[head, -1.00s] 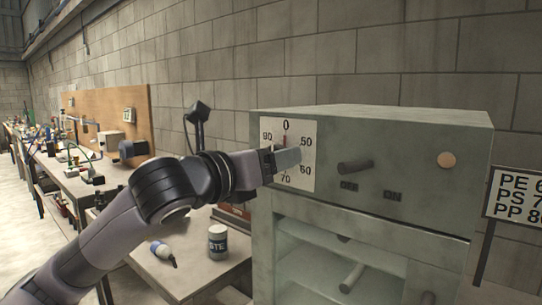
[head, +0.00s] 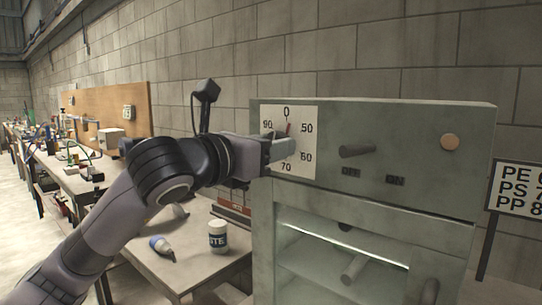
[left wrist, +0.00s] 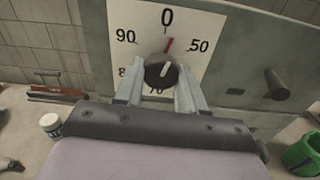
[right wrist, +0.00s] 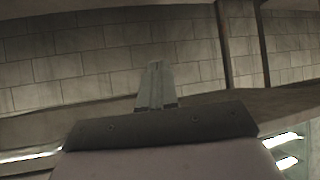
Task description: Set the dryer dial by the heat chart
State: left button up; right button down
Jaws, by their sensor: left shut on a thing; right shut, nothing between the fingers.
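The dial plate (head: 309,141) on the dryer (head: 420,130) reads 0 at top, then 50, 60, 70 and 90 clockwise; the left gripper partly hides 80. My left gripper (head: 284,150) is at the dial. In the left wrist view its fingers stand either side of the dark round knob (left wrist: 160,72), shut on it. A red pointer (left wrist: 169,45) leans just right of 0, towards 50. The heat chart (head: 518,190) stands right of the dryer; PE, PS and PP show, numbers cut off by the frame edge. My right gripper (right wrist: 156,88) is shut and empty, facing a wall.
The dryer front also has a dark handle (head: 357,151) above OFF and ON labels and a round orange button (head: 449,142). A bench (head: 185,265) at left holds a white jar (head: 218,237) and a blue-white bottle (head: 161,246). A green cup (left wrist: 302,155) shows in the left wrist view.

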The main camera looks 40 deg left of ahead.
pick_arm(q)
jog(key=shift+a+r+m+b, duration=0.15)
jog(key=shift+m+b, duration=0.95)
jog(key=shift+m, duration=4.1)
jog(key=shift+r+m+b, duration=0.15)
jog(key=shift+m+b, duration=0.9)
jog(key=shift+m, duration=4.15)
jog(key=o, duration=1.1)
jog(key=shift+c, duration=0.2)
jog(key=s+b, duration=0.1)
jog(key=s, duration=0.6)
jog(key=shift+a, duration=0.25)
